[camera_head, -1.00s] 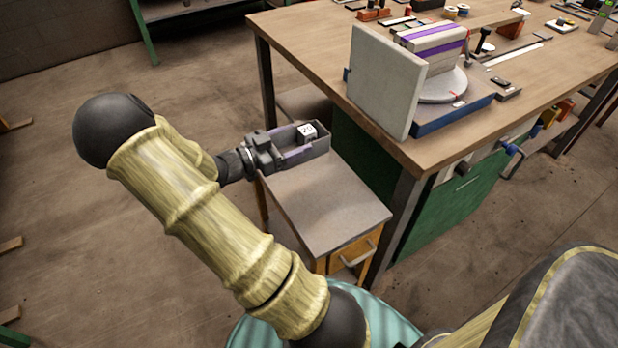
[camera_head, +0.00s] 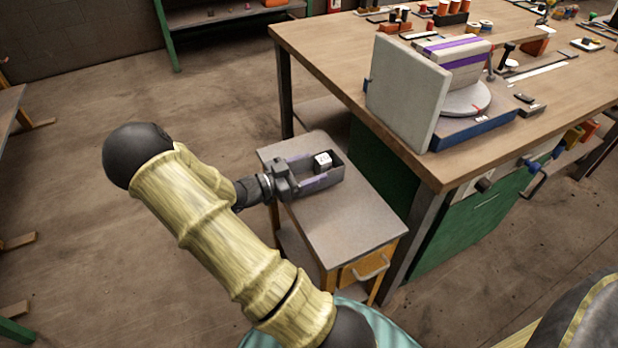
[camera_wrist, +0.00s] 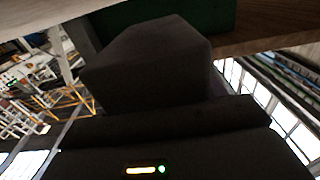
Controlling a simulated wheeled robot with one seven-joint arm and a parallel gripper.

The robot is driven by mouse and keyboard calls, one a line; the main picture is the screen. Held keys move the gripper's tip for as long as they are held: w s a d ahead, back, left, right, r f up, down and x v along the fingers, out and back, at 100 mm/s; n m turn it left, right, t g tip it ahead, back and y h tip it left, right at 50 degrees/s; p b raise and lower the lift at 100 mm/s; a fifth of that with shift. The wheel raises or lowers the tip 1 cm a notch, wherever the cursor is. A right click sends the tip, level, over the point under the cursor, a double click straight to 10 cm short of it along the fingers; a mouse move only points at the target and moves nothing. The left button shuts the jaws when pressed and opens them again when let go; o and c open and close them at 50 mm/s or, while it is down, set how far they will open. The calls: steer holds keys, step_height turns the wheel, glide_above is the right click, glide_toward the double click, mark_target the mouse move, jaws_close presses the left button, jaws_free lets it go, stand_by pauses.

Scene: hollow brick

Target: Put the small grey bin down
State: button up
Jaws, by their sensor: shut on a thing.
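The small grey bin (camera_head: 333,182) is an open box with a white, dark-marked cube (camera_head: 323,160) inside it. My gripper (camera_head: 291,180) is shut on the left end of the bin. The bin is over the far half of the small cabinet's grey top (camera_head: 345,222); I cannot tell whether it touches that top. In the wrist view a dark block shape (camera_wrist: 155,62), likely the bin, fills the middle and hides much of the scene. The fingertips are not clear there.
The cabinet has an orange drawer (camera_head: 362,270) with a handle. The near part of the cabinet top is clear.

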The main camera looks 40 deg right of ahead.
mark_target(318, 173)
steer(key=shift+f+b, duration=0.35)
steer(key=shift+f, duration=1.15)
steer(key=shift+f, duration=0.15)
steer(key=o, duration=1)
steer(key=shift+w+a, duration=0.1)
steer(key=shift+a, duration=0.1)
steer(key=p+v, duration=0.2)
steer(key=v, duration=0.9)
steer(key=shift+w+a, duration=0.1)
steer(key=shift+a, duration=0.25)
